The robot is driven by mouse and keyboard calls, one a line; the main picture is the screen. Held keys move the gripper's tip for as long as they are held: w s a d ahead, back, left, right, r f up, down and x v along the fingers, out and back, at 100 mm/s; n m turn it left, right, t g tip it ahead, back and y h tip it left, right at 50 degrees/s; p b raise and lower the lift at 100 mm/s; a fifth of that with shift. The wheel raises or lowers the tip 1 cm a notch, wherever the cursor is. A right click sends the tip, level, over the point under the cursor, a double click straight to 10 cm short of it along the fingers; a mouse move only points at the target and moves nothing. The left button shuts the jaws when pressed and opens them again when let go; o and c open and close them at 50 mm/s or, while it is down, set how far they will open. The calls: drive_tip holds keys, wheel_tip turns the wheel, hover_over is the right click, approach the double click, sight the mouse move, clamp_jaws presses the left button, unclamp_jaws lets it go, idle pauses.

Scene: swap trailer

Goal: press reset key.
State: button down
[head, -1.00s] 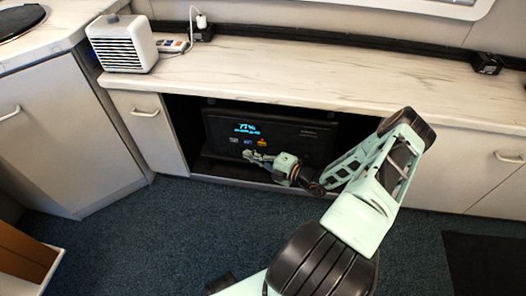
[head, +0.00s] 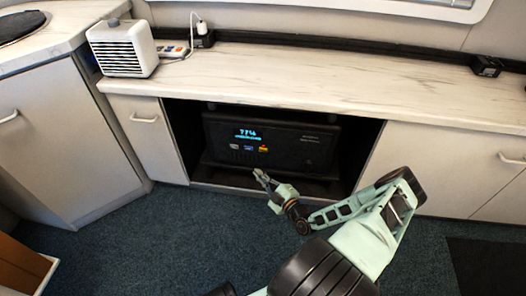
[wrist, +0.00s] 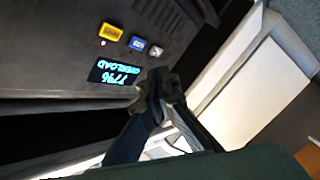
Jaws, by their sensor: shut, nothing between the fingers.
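A dark power unit (head: 290,137) stands in the open cabinet bay. Its lit display (head: 248,134) reads what looks like 77% in the head view; the wrist view shows the display (wrist: 115,72) upside down, with OVERLOAD beside the number. Near the display are a grey key (head: 234,147), a blue key (head: 249,148) and a yellow-orange key (head: 263,149). The wrist view also shows the yellow key (wrist: 111,32), blue key (wrist: 137,43) and grey key (wrist: 155,51). I cannot read which is reset. My gripper (head: 262,176) is shut and empty, below and in front of the keys, apart from them.
The bay is framed by the counter (head: 330,75) above, a left cabinet door (head: 150,133) and a right door (head: 450,165). Blue carpet (head: 140,245) in front is clear.

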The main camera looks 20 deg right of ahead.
sight(259, 150)
drive_tip(key=w+d+b, duration=0.4)
drive_tip(key=w+d, duration=0.1)
drive_tip(key=w, duration=0.2)
drive_tip(key=shift+w, duration=0.15)
idle(1.5)
drive_tip(key=shift+w+d+b, duration=0.2)
drive_tip(key=shift+w+b, duration=0.15)
drive_tip(key=shift+b, duration=0.15)
drive_tip(key=shift+w+d+b, duration=0.25)
drive_tip(key=shift+w+b, duration=0.1)
idle(0.5)
drive_tip(key=shift+s, duration=0.1)
drive_tip(key=shift+s+a+p, duration=0.45)
drive_tip(key=shift+s+a, duration=0.05)
drive_tip(key=shift+s, duration=0.15)
